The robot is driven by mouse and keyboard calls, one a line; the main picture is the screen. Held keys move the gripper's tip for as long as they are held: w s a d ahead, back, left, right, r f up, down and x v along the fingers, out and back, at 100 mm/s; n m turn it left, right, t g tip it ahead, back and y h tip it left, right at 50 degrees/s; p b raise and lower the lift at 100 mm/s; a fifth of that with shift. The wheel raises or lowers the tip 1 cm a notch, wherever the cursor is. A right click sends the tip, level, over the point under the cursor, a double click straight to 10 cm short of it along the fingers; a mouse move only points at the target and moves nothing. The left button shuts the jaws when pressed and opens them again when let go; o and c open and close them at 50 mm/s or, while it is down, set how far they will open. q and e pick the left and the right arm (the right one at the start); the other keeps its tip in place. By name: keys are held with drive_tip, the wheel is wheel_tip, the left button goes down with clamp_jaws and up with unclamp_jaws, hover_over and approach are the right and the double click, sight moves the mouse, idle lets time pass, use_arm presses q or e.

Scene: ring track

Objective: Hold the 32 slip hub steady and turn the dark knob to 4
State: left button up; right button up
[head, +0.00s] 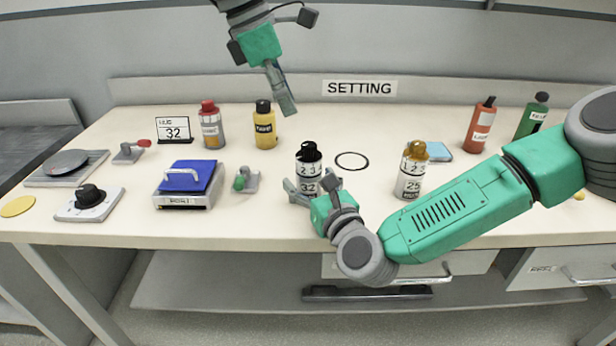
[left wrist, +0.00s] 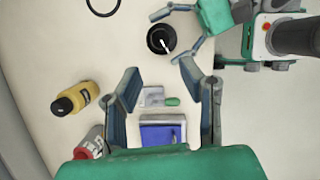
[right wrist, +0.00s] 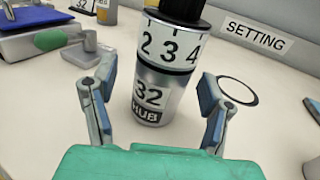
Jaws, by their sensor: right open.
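The 32 hub (head: 308,188) stands upright on the table, with a dark knob (head: 308,152) on top and a white number band showing 2 and 3. In the right wrist view, the hub (right wrist: 150,96) shows 2, 3, 4 on its band, and the dark knob (right wrist: 182,10) is cut off by the frame top. My right gripper (head: 312,186) is open, its fingers on either side of the hub with visible gaps. My left gripper (head: 286,108) is open and empty, above and behind the hub. In the left wrist view, the knob (left wrist: 160,40) has a white pointer line.
A 25 hub with an amber knob (head: 412,176) stands to the right. A flat black ring (head: 352,161) lies behind the hubs, before the SETTING sign (head: 360,88).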

drive_tip(key=shift+x, duration=0.75)
drive_tip(key=shift+d, duration=0.1)
